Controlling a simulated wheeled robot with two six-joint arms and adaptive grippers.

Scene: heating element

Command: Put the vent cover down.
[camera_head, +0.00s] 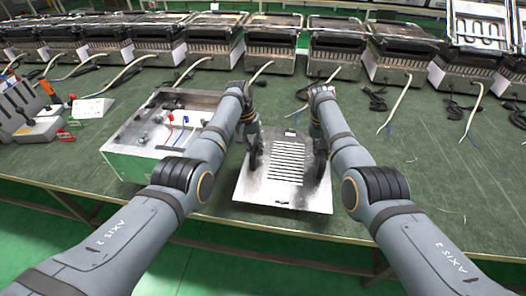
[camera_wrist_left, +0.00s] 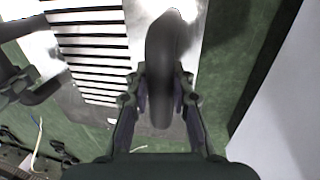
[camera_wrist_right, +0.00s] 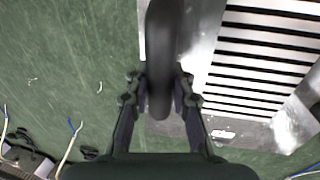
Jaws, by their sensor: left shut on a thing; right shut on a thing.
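The vent cover (camera_head: 286,195) is a flat silver metal plate with a block of dark slots and two black handles. It is at the front middle of the green table in the head view, lying flat or very close to the surface. My left gripper (camera_head: 254,150) is shut on the left black handle (camera_wrist_left: 168,45). My right gripper (camera_head: 320,145) is shut on the right black handle (camera_wrist_right: 161,40). The slots also show in both wrist views. Whether the plate's underside fully touches the table cannot be told.
An open metal box (camera_head: 130,162) with red and blue wires stands left of the cover. A row of heater units (camera_head: 275,45) with pale cables lines the table's back. Tools and a grey fixture (camera_head: 38,130) lie at far left.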

